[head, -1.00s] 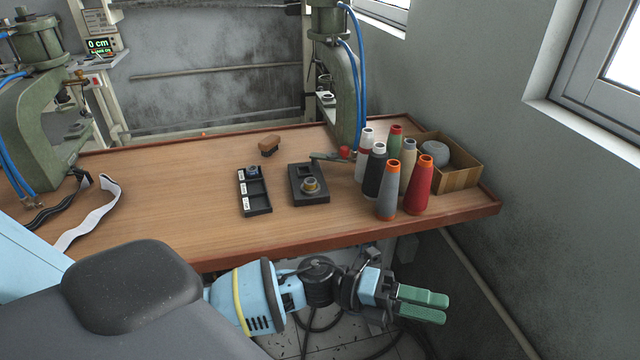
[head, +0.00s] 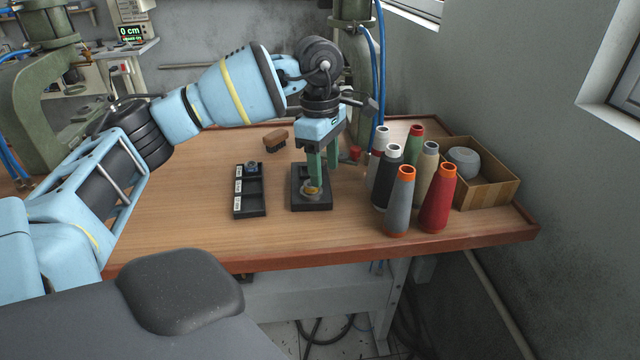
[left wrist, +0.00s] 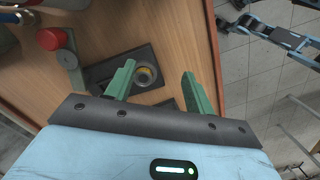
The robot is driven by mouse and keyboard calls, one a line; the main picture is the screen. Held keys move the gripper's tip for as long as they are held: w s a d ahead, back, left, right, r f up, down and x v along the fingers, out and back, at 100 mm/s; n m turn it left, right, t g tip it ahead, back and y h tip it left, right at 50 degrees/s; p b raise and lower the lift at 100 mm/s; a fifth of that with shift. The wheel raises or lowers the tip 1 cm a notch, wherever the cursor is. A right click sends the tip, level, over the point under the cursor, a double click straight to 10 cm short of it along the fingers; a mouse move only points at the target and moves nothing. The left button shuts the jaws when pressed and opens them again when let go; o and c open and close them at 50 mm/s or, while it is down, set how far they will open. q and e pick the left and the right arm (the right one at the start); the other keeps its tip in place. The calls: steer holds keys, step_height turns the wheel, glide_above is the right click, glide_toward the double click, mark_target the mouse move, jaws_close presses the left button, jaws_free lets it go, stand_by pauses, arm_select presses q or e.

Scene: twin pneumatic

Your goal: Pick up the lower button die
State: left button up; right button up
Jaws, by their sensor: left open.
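The lower button die (head: 312,191) appears as a small round grey part with a yellowish ring, on a black square block (head: 324,204) on the table. It also shows in the left wrist view (left wrist: 147,76), between the fingers and nearer the left one. My left gripper (head: 322,178) points down at the die with its green fingers apart and empty. In the left wrist view the left gripper (left wrist: 158,70) is also open. The fingers hide part of the die in the head view; contact cannot be told. My right gripper is not recognisable in any view.
A black three-slot tray (head: 250,211) with a small part in its far slot lies left of the block. A brush (head: 276,138) lies behind. Several thread cones (head: 437,198) and a wooden box (head: 492,185) stand to the right. The table front is clear.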

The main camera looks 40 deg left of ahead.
mark_target(312, 188)
arm_select(q)
steer(key=a+r, duration=0.1)
steer(key=a+r+y, duration=0.1)
steer(key=a, duration=0.1)
steer(key=shift+a, duration=0.15)
steer(key=shift+f, duration=1.2)
steer(key=shift+w+a+f, duration=0.15)
steer(key=shift+f, duration=1.2)
steer(key=shift+w+a+f, duration=0.1)
steer(key=shift+w+f, duration=0.05)
steer(key=shift+f, duration=1.15)
steer(key=c, duration=1.2)
